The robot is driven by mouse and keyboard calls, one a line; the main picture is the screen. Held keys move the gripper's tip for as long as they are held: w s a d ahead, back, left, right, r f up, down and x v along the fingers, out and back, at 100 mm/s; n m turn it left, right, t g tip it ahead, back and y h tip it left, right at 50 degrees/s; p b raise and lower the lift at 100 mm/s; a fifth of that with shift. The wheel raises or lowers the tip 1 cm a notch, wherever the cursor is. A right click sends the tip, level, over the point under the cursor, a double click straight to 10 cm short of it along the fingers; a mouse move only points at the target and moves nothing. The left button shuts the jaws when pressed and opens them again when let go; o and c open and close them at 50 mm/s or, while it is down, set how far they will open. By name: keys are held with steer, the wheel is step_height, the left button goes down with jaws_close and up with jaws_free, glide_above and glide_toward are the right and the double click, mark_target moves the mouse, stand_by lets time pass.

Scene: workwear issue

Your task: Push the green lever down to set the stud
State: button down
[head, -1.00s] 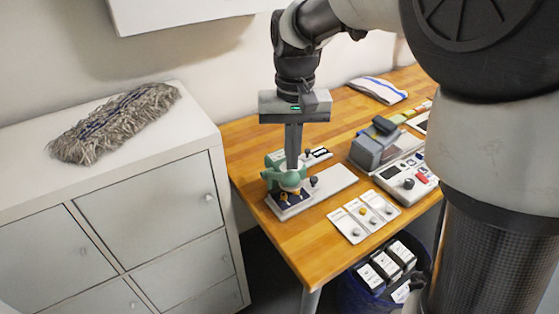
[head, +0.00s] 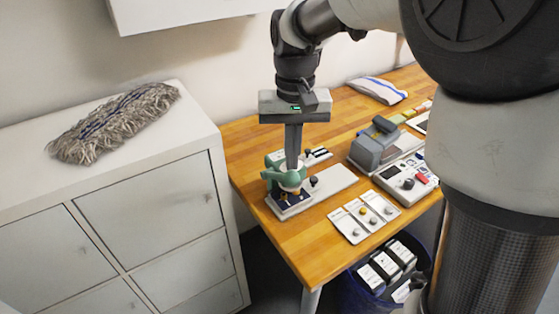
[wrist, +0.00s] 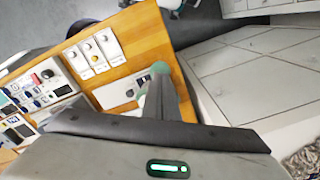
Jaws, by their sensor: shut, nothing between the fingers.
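The green lever press (head: 285,175) stands on a pale base plate (head: 335,181) near the left end of the wooden table. My gripper (head: 292,165) is shut and empty, pointing straight down. Its fingertips are at the top of the green press, and I cannot tell whether they touch the lever. The fingers hide part of the lever. In the wrist view the green part (wrist: 159,69) shows just beyond the fingertips, mostly covered by them. The stud itself is too small to make out.
Cards with round knobs (head: 363,218) lie right of the press. A grey machine (head: 375,148) and a control box (head: 406,182) stand further right. A white cabinet (head: 150,205) with a mop head (head: 115,122) is at left. A blue bin (head: 362,298) stands below the table edge.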

steer(key=shift+f, duration=0.15)
steer(key=shift+f+b, duration=0.35)
steer(key=shift+f, duration=0.05)
steer(key=shift+f, duration=0.1)
